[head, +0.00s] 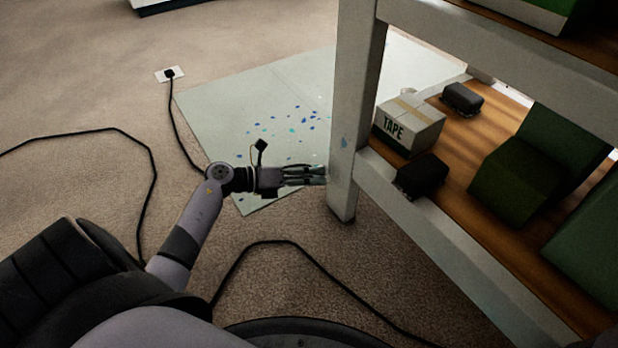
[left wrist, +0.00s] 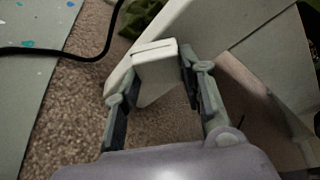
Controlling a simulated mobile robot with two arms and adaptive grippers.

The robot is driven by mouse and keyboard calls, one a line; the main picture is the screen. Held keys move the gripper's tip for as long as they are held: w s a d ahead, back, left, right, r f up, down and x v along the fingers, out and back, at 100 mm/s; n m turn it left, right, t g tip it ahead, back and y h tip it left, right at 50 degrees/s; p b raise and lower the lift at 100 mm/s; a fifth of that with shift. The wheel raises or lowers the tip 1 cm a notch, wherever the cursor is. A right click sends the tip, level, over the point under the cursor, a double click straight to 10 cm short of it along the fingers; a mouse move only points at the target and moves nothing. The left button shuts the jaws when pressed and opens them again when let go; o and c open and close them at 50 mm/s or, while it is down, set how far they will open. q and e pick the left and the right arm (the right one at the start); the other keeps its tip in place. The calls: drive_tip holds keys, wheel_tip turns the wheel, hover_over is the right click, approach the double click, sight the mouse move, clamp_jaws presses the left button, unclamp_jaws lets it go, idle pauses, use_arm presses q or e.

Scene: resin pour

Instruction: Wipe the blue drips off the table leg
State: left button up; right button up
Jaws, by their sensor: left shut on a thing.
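The white table leg (head: 352,85) stands upright right of centre in the head view. A pale blue drip (head: 344,143) shows on its near face. My left gripper (head: 322,175) reaches in from the left at the lower part of the leg. In the left wrist view my left gripper (left wrist: 158,82) is shut on a small off-white block (left wrist: 156,56). A white beam, probably the leg, runs behind the block; I cannot tell whether the block touches it. The drips are not visible in the left wrist view. My right gripper is not in view.
A grey sheet with blue spots (head: 215,105) lies on the carpet behind the gripper. A black cable (head: 150,175) runs across the floor. The lower shelf holds a tape box (head: 409,125), dark objects (head: 421,175) and green boxes (head: 515,180). Open carpet lies to the left.

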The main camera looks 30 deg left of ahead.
use_arm(q)
drive_tip(key=shift+w+d, duration=0.3)
drive_tip(key=shift+w, duration=0.4)
